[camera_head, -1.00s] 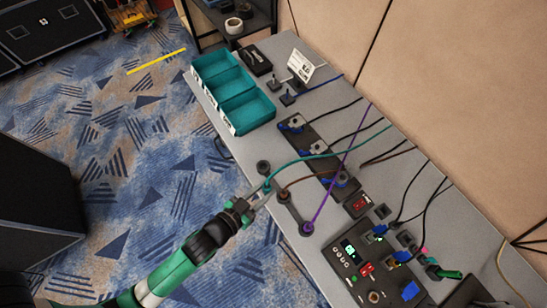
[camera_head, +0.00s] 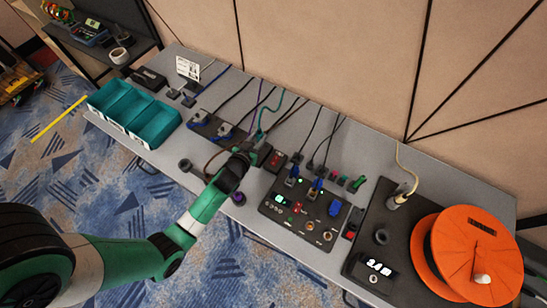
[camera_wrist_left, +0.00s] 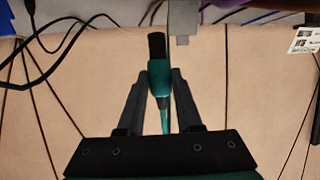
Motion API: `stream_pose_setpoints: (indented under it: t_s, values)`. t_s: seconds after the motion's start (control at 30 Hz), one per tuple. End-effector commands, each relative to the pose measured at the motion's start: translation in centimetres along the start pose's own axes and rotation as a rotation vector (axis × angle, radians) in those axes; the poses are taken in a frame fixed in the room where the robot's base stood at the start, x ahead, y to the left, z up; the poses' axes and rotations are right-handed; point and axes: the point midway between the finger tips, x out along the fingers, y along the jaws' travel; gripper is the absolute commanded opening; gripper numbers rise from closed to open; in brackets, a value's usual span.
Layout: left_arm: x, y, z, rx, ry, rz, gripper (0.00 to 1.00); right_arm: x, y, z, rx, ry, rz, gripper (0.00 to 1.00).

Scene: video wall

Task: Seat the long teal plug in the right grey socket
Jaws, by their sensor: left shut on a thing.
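My left gripper (camera_head: 244,150) is over the middle of the bench. In the left wrist view it is shut on the teal plug (camera_wrist_left: 160,84), whose black end (camera_wrist_left: 157,46) points away from the palm. In the head view the plug is mostly hidden by the gripper, and its teal cable (camera_head: 264,117) runs up behind it. A dark round socket (camera_head: 186,164) stands on the bench left of the gripper. Another round dark socket (camera_head: 381,236) is on the black panel at the right. I cannot tell which is the right grey socket. My right gripper is not in view.
Teal bins (camera_head: 152,124) stand at the left of the bench. A control panel (camera_head: 297,222) with blue plugs lies right of the gripper. An orange cable reel (camera_head: 470,258) is at the far right. A purple plug (camera_head: 238,198) sits near the front edge.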

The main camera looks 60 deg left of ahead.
Motion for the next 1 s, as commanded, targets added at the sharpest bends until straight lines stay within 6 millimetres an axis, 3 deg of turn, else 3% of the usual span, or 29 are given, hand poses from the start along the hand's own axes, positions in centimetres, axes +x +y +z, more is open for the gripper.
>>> stream_pose_setpoints:
  t_s: [0.03,0.2,0.47,0.67,1.0]
  values:
    - [0.3,-1.2,-1.1,-0.011,0.002,-0.026,0.0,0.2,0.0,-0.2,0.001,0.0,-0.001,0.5]
    - [0.8,-3.5,-2.6,-0.03,0.0,-0.072,0.0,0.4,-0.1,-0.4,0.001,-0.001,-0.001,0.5]
    - [0.8,-4.2,-2.6,-0.035,-0.001,-0.086,0.0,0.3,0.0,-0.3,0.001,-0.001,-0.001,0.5]
    - [1.3,-4.2,-1.5,-0.034,-0.001,-0.085,0.0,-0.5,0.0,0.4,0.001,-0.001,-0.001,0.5]
    - [2.7,-4.2,2.1,-0.033,0.0,-0.084,0.0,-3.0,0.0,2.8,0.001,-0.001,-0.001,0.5]
